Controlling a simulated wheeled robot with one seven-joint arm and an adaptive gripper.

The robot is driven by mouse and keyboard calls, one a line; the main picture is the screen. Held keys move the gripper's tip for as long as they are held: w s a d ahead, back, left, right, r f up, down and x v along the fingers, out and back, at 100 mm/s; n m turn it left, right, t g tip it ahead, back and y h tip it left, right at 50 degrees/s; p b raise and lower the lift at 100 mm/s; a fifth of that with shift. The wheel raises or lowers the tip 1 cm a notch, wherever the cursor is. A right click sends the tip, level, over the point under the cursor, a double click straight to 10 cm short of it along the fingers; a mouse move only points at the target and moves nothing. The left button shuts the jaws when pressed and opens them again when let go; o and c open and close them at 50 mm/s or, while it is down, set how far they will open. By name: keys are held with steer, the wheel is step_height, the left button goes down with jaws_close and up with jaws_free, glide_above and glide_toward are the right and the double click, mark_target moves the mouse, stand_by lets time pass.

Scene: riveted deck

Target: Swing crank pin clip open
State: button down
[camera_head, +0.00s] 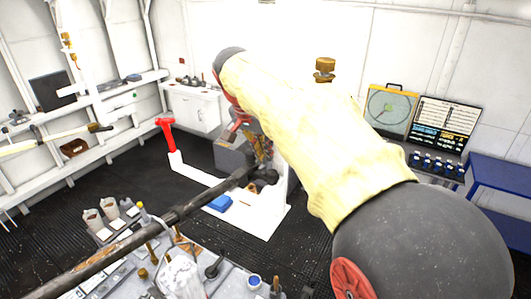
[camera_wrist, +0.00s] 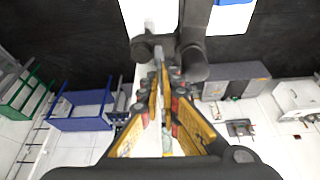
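A long dark crank bar (camera_head: 150,232) runs from the lower left to a dark joint near the white stand. In the wrist view its dark end (camera_wrist: 194,28) comes down from the top, with a short cross piece (camera_wrist: 148,46) at its left; I take this to be the pin clip, but cannot be sure. My gripper (camera_wrist: 162,78) points at this cross piece, its yellow-faced fingers a narrow gap apart. A thin grey piece shows near the tips; I cannot tell whether they touch it. In the head view my gripper (camera_head: 258,150) is partly hidden by my arm.
A white stand base (camera_head: 262,218) bears a blue block (camera_head: 220,203). A red-headed post (camera_head: 166,130) rises at its left. A cluttered bench (camera_head: 215,282) fills the front. Blue tables (camera_head: 500,178) stand at right, a white cabinet (camera_head: 193,110) at the back.

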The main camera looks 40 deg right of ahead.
steer(key=shift+n+b, duration=0.4)
steer(key=shift+n, duration=0.1)
steer(key=c, duration=2.3)
jaws_free()
steer(key=shift+r, duration=0.1)
steer(key=v, duration=1.1)
steer(key=shift+s+a+r, duration=0.2)
steer(key=shift+a+r, duration=0.05)
steer(key=shift+r, duration=0.1)
